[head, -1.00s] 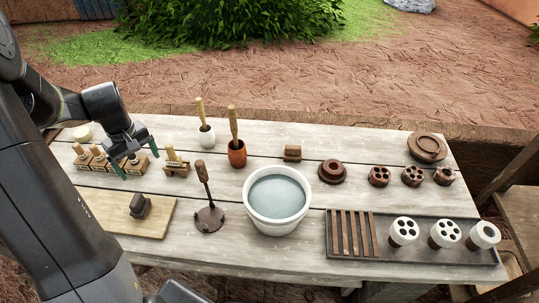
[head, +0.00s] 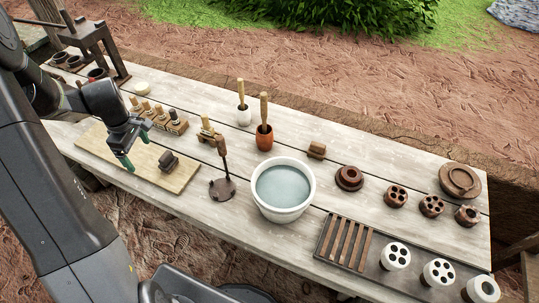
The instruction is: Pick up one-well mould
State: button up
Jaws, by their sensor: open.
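A small brown round piece with one dark hole (head: 467,215) stands at the right end of a row on the table, beside two brown pieces with several holes. A white cylinder with one hole (head: 484,289) sits at the right end of the dark tray. I cannot tell for certain which of these two is the one-well mould. My gripper (head: 136,150) is open and empty at the left of the table, over the wooden board and far from both.
A white water bowl (head: 283,190) stands mid-table. The tray (head: 378,274) also holds brown strips and two white several-hole cylinders. A dark block (head: 168,161) lies on the board (head: 110,150). Mortars, stamps (head: 172,122) and a long-handled tool (head: 222,188) stand around.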

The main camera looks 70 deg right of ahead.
aim_at(350, 176)
jog(key=k+l+u, duration=0.2)
jog(key=k, duration=0.2)
jog(key=z, duration=0.5)
jog(key=k+l+z, duration=0.1)
jog(key=z, duration=0.35)
jog(key=l+z, duration=0.15)
jog(key=z, duration=0.35)
jog(key=l+z, duration=0.1)
jog(key=z, duration=0.35)
